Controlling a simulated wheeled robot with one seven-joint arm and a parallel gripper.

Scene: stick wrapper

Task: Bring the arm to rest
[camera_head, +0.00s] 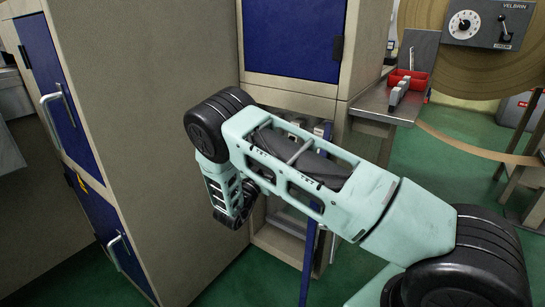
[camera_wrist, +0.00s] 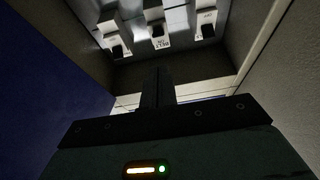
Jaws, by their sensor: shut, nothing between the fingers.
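My arm (camera_head: 300,165), mint green with black joints, reaches from the lower right of the head view toward the machine cabinet. It bends down at the black elbow-like joint at its far end. My gripper's fingers cannot be made out there. In the wrist view my gripper (camera_wrist: 158,88) is shut, its dark fingers together and empty. It points into a recess, toward a row of levers or switches (camera_wrist: 157,30) on light plates, one labelled BELT. The fingertips appear apart from them, though the gap is hard to judge.
A blue panel (camera_wrist: 50,110) and a pale wall (camera_wrist: 285,90) flank the gripper closely. In the head view, a beige cabinet (camera_head: 140,120) with blue doors stands left. A small table (camera_head: 375,103) holds a red tray (camera_head: 410,80). Green floor (camera_head: 465,125) shows at right.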

